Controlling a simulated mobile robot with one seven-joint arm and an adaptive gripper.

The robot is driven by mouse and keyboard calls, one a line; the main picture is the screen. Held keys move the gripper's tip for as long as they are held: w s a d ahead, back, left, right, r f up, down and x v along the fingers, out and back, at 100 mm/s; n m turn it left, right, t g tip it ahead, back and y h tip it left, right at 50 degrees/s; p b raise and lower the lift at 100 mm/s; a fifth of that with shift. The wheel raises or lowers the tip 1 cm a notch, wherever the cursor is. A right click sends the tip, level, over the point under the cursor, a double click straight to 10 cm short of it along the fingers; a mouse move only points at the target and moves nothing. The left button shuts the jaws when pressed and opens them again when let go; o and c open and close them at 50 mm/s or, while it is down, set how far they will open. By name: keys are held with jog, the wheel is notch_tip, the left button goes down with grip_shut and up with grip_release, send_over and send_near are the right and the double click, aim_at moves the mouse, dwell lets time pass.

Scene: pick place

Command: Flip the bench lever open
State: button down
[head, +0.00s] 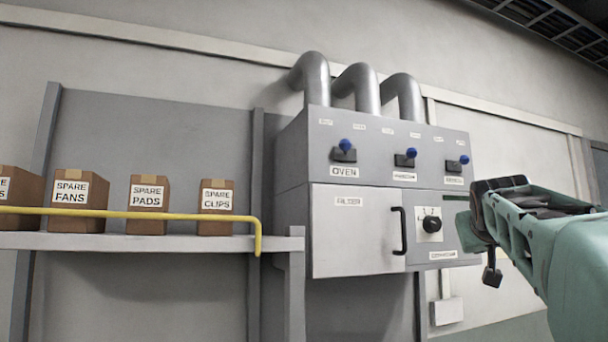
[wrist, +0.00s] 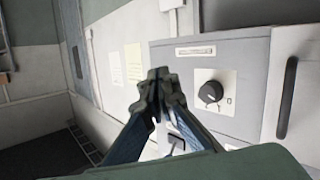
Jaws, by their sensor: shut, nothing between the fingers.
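A grey cabinet (head: 290,150) carries three small levers with blue knobs along its upper panel. The left lever (head: 344,150) is above a label reading OVEN. The middle lever (head: 405,158) and the right lever (head: 457,165) have labels too small to read surely, so I cannot tell which one is the bench lever. All three knobs point up or slightly tilted. My gripper (head: 491,274) is right of the cabinet and below the right lever, apart from it. In the wrist view my gripper (wrist: 160,77) is shut and empty; its fingers hide part of the panel.
The cabinet has a black dial (head: 431,224) and a door (head: 352,240) with a black handle (head: 399,231). Three pipes rise behind its top. At left, a shelf (head: 150,242) with a yellow rail (head: 130,214) holds several brown boxes. Papers (wrist: 134,62) hang beside the panel.

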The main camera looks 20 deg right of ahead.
jog(key=w+a+r+n+h, duration=0.2)
jog(key=a+r+n+h, duration=0.2)
jog(key=r+n, duration=0.3)
jog(key=w+a+r+n+g+h+p, duration=0.1)
jog(key=w+a+r+n+h, duration=0.2)
jog(key=r+n, duration=0.5)
jog(key=shift+w+a+r+h, duration=0.2)
jog(key=shift+w+a+h, duration=0.05)
jog(key=shift+a+h, duration=0.3)
